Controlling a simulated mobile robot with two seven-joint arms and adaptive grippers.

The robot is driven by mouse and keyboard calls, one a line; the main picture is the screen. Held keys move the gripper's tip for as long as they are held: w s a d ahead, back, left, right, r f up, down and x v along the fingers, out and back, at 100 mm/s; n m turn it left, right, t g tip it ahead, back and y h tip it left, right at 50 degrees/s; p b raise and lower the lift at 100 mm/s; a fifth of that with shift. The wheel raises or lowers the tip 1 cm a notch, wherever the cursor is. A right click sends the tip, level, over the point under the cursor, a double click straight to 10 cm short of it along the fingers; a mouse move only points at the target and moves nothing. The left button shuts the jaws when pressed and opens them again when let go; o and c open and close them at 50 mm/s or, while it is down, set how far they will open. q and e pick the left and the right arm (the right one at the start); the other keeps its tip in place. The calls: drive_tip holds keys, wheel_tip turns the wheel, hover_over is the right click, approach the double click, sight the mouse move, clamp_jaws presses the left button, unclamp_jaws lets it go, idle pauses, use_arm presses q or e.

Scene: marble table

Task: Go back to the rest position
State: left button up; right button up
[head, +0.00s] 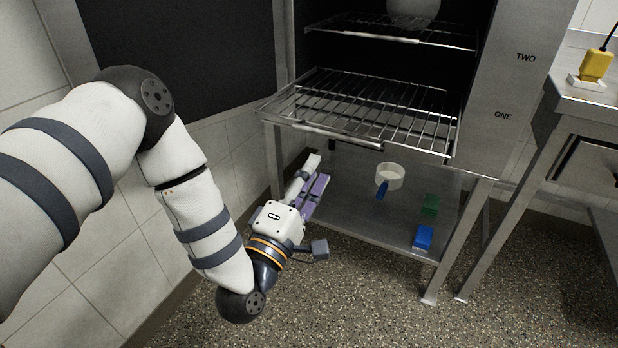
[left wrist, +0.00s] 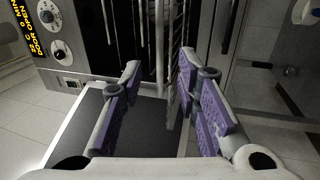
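My left gripper (head: 313,176) is in front of the lower left of the oven stand, below the front edge of the pulled-out wire rack (head: 365,105). In the left wrist view its two purple-padded fingers (left wrist: 168,88) stand apart with nothing held between them. Metal rack bars show beyond the fingers there. My left arm reaches in from the left, bent downward at the elbow. My right gripper is in neither view.
The open oven's dark door (head: 180,50) is at the left. On the lower shelf (head: 350,215) are a white cup with a blue handle (head: 390,176), a green block (head: 430,204) and a blue block (head: 423,237). A counter with a yellow object (head: 596,65) stands right. Floor in front is clear.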

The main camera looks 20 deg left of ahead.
use_arm(q)
drive_tip(key=shift+s+f, duration=0.15)
drive_tip(key=shift+s, duration=0.5)
drive_tip(key=s+d+f+m+g+h+p, duration=0.1)
drive_tip(key=s+d+f+m+g+p, duration=0.15)
drive_tip(key=s+f+m+g, duration=0.45)
drive_tip(key=s+d+f+m+g+h+p, duration=0.1)
drive_tip(key=s+f+m+g+p, duration=0.3)
drive_tip(key=s+f, duration=0.55)
drive_tip(key=s+a+r+m+g+y+p, duration=0.1)
drive_tip(key=s+g, duration=0.5)
drive_tip(key=s, duration=0.8)
drive_tip(key=s+a+r+m+g+y+p, duration=0.1)
drive_tip(key=s+a+m+g+p, duration=0.2)
drive_tip(key=s, duration=1.1)
drive_tip(key=a+m+g, duration=0.2)
drive_tip(key=g, duration=0.1)
drive_tip(key=shift+s+g+y, duration=0.3)
drive_tip(key=shift+s+y, duration=0.1)
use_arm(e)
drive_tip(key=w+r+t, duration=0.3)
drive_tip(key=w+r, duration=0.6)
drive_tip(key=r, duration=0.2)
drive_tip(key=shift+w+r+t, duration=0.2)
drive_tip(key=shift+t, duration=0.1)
use_arm(q)
drive_tip(key=shift+w, duration=0.1)
